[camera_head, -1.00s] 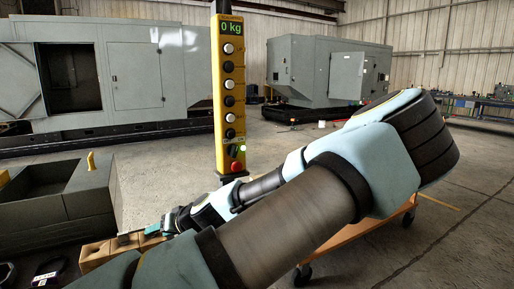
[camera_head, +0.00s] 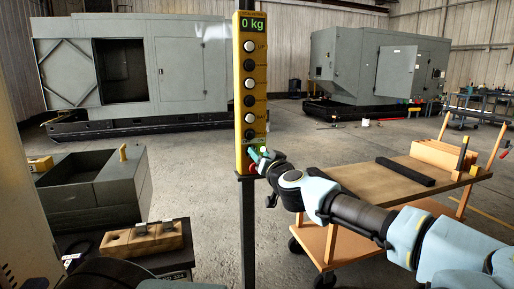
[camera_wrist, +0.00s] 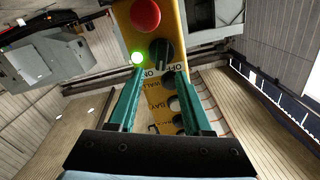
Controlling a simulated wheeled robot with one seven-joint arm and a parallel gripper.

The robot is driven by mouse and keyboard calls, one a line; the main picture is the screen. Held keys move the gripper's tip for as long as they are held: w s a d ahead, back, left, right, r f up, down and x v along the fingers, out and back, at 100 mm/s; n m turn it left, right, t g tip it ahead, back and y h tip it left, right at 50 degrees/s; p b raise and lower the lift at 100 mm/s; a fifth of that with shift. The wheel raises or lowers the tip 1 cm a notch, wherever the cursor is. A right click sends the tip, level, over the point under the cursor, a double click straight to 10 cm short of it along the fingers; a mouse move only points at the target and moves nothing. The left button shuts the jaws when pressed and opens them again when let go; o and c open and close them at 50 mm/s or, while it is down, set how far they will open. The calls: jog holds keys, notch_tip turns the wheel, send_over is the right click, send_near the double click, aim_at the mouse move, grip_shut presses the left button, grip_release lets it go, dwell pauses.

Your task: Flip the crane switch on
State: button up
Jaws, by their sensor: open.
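The yellow crane control panel (camera_head: 241,95) stands upright on a dark post, with a lit "0 kg" display and a column of black and white buttons. In the wrist view, upside down, the black crane switch (camera_wrist: 161,51) sits beside OFF and ON labels, between a red button (camera_wrist: 145,14) and the other buttons. A green lamp (camera_wrist: 137,58) beside the switch is lit. My gripper (camera_wrist: 160,74) is open, its two teal fingertips either side of the switch's line, with no clear contact. In the head view my gripper (camera_head: 257,159) is at the panel's lower end and partly covers the switch area.
An orange-framed cart (camera_head: 385,182) with a black bar on top stands at the right, behind my arm. A grey open-topped box (camera_head: 95,200) and a wooden block (camera_head: 145,238) are at the left. Large grey enclosures (camera_head: 185,70) stand farther back. Open floor lies between.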

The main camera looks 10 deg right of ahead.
jog(key=shift+w+a+p, duration=0.15)
jog(key=shift+w+p, duration=0.05)
jog(key=shift+w, duration=0.85)
jog(key=shift+w+a+p, duration=0.15)
jog(key=shift+w+p, duration=0.05)
jog(key=shift+w, duration=0.8)
jog(key=shift+c, duration=0.2)
grip_shut()
